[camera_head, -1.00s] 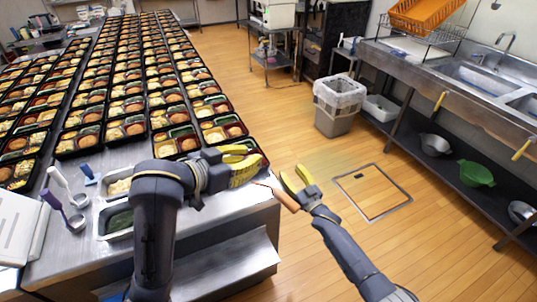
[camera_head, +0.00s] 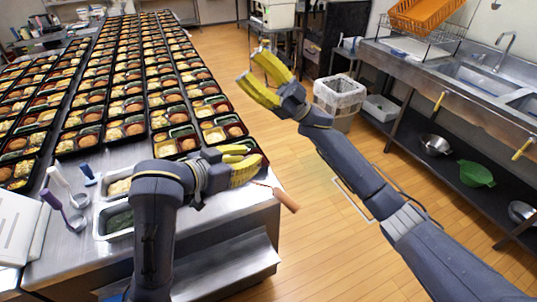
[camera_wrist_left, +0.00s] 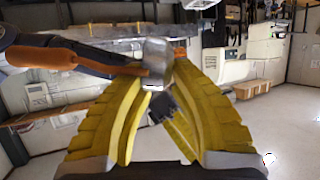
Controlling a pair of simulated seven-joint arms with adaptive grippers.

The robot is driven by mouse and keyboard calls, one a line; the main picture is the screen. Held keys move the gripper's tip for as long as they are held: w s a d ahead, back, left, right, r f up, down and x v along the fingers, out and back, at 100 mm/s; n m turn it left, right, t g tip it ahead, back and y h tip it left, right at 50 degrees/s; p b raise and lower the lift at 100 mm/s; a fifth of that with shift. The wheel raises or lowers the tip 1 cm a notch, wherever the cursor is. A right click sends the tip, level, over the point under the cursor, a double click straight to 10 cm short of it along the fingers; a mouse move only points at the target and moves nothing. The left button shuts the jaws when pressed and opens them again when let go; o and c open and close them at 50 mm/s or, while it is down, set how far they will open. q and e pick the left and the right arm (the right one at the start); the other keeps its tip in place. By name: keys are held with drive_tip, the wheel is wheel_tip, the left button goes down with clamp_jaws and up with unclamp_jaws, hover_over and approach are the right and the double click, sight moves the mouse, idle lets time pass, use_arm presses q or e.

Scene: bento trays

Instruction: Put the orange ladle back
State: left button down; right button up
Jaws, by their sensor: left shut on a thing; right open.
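The orange ladle (camera_head: 287,201) shows its orange handle past the table's right edge in the head view, slanting down to the right. A thin shaft leads from the handle back to my left gripper (camera_head: 251,164), which is shut on it. The bowl is not clear in the head view. In the left wrist view, an orange and dark length (camera_wrist_left: 50,57) and a rounded silver part lie at the yellow fingertips (camera_wrist_left: 165,65). My right gripper (camera_head: 252,68) is open and empty, raised beside the table's far right side.
A purple ladle (camera_head: 75,221), a white one (camera_head: 59,180) and a blue-handled one (camera_head: 88,174) stand at the table's left. Metal food pans (camera_head: 100,236) sit beside them. Rows of bento trays (camera_head: 190,155) fill the table. A bin (camera_head: 338,103) and sink counter (camera_head: 470,112) stand right.

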drive_tip(key=s+a+r+n+g+h, duration=0.1)
drive_tip(key=s+r+n+g+h, duration=0.5)
drive_tip(key=s+g, duration=0.25)
drive_tip(key=s+a+r+n+g+h, duration=0.1)
drive_tip(key=s+r+n+g+h, duration=0.2)
drive_tip(key=s+r+n+g, duration=0.45)
drive_tip(key=s+a+f+n+t+h, duration=0.1)
drive_tip(key=s+f+n+h, duration=0.1)
drive_tip(key=s+h, duration=0.35)
drive_tip(key=s+f+n+h, duration=0.2)
drive_tip(key=s+h, duration=0.1)
drive_tip(key=s, duration=0.6)
drive_tip(key=n+t+h, duration=0.3)
drive_tip(key=t+h, duration=0.7)
drive_tip(key=t, duration=0.6)
approach(272, 188)
drive_tip(key=f, duration=0.7)
drive_tip(key=w+f, duration=0.1)
drive_tip(key=f, duration=0.3)
drive_tip(key=shift+d, duration=0.3)
drive_tip(key=shift+c, duration=0.2)
